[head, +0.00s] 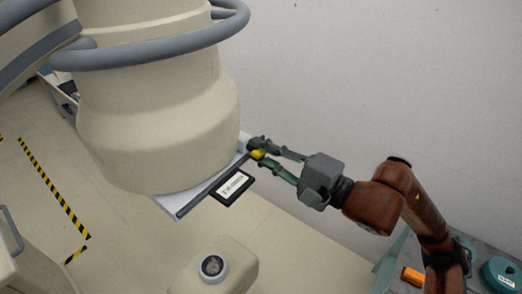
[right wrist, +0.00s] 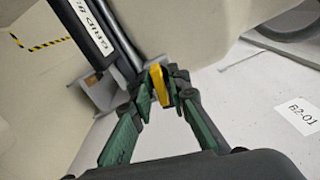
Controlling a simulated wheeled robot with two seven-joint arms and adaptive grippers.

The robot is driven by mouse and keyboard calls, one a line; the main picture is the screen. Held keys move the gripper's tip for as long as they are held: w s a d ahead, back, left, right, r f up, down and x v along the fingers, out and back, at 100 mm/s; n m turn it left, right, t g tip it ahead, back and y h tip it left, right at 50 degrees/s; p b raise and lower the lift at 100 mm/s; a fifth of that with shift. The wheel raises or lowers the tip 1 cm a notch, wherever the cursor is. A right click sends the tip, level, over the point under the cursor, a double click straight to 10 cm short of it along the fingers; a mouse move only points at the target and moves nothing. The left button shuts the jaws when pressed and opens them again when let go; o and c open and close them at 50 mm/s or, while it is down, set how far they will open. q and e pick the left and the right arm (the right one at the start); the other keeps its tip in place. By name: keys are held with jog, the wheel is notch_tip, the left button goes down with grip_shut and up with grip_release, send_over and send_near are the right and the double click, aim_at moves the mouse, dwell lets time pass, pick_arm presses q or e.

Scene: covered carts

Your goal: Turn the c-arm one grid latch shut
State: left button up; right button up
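The yellow latch (head: 258,155) sits at the right end of the grid panel, under the big cream C-arm head (head: 155,130). In the right wrist view the latch (right wrist: 158,84) stands between my right gripper's fingertips. My right gripper (head: 256,148) reaches in from the right, and its dark fingertips press close on both sides of the latch. The right wrist view shows the fingertips (right wrist: 163,88) at a grey bracket. The grid panel (head: 204,192) has a dark front edge and a black label plate (head: 232,188) beside it. My left gripper is not in view.
A cream base with a round dial (head: 213,267) stands below the panel. Grey tube rails (head: 150,50) curve around the C-arm head. A table with an orange block (head: 413,278) and a teal round item (head: 503,272) is at lower right. The pale wall behind is clear.

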grip_shut()
jog(key=shift+f+m+b, duration=0.15)
jog(key=shift+m+b, duration=0.45)
jog(key=shift+b, duration=0.25)
jog(key=m+b, duration=0.3)
jog(key=shift+b, duration=0.35)
jog(key=m+b, duration=0.2)
jog(key=m, duration=0.1)
jog(key=m+b, duration=0.3)
jog(key=m, duration=0.1)
jog(key=shift+m+b, duration=1)
jog(key=shift+m, duration=1.2)
